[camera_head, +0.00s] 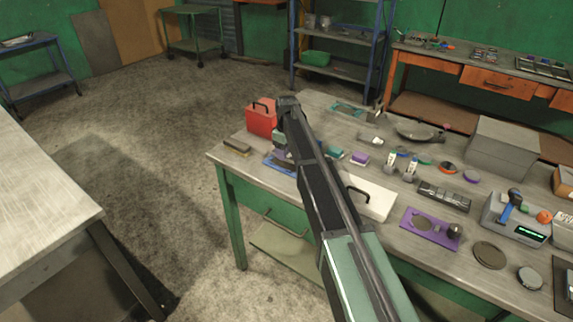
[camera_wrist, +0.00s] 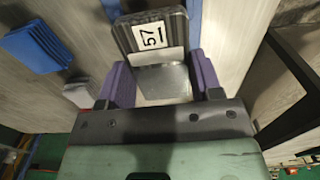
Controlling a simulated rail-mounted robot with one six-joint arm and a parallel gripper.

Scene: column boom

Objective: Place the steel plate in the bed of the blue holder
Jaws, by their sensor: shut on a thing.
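My gripper (camera_wrist: 163,82) shows in the wrist view with its two purple-padded fingers shut on the steel plate (camera_wrist: 165,80), a shiny grey piece between them. Blue edges of the holder (camera_wrist: 195,14) show beyond this block. In the head view the blue holder (camera_head: 271,162) is on the workbench's left part, mostly hidden by my arm and gripper. The gap between plate and bed cannot be judged.
On the workbench (camera_head: 240,165), a red box (camera_head: 261,118) stands behind the holder, a brown block (camera_head: 236,147) to its left and a white case with a black handle (camera_head: 372,200) to its right. In the wrist view a blue block (camera_wrist: 36,43) lies at left.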

